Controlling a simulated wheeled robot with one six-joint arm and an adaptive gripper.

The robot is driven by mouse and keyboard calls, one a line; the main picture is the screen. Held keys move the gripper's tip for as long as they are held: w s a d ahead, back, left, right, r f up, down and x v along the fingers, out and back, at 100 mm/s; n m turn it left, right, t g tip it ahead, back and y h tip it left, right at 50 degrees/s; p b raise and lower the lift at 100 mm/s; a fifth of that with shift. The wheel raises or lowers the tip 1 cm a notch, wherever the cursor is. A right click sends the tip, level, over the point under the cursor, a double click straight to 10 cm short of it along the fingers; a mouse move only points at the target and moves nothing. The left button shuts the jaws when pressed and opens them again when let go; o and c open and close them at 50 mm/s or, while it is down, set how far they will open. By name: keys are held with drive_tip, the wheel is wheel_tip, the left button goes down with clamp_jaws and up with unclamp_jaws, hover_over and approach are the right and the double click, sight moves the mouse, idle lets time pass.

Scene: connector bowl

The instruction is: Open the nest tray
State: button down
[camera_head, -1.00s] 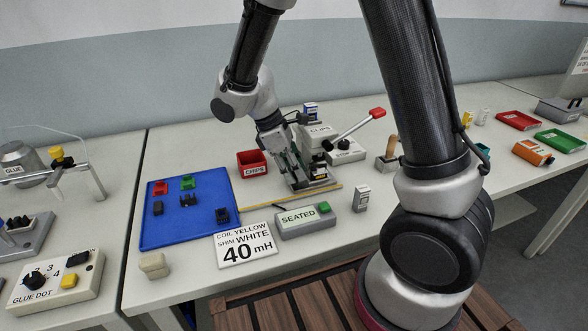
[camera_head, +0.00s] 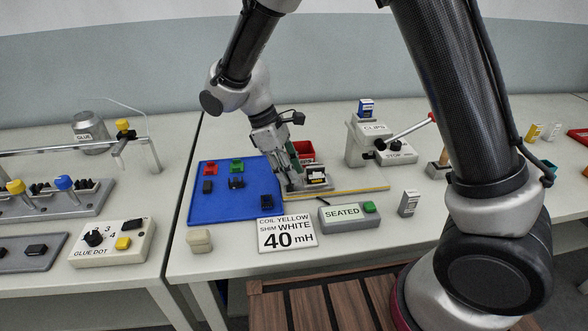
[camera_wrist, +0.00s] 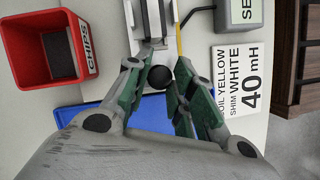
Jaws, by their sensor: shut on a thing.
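The nest tray (camera_head: 318,189), a small grey slide carrying a dark block with a yellow mark, sits behind the left part of a yellow strip, close to the blue mat's right edge. In the wrist view the grey tray (camera_wrist: 152,54) runs up from a round black knob (camera_wrist: 160,77). My gripper (camera_head: 291,188) is low at the tray's left end. In the wrist view its green-padded fingers (camera_wrist: 160,82) are on both sides of the knob, shut on it. The knob is hidden in the head view.
A blue mat (camera_head: 215,212) with several small parts lies left. The red CHIPS bin (camera_head: 304,149) stands just behind the tray. The CLIPS press (camera_head: 366,142) with its lever is to the right. The coil card (camera_head: 287,234) and SEATED box (camera_head: 349,217) are in front.

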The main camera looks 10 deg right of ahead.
drive_tip(key=c, duration=1.5)
unclamp_jaws()
drive_tip(key=shift+r, duration=0.1)
drive_tip(key=v, duration=0.8)
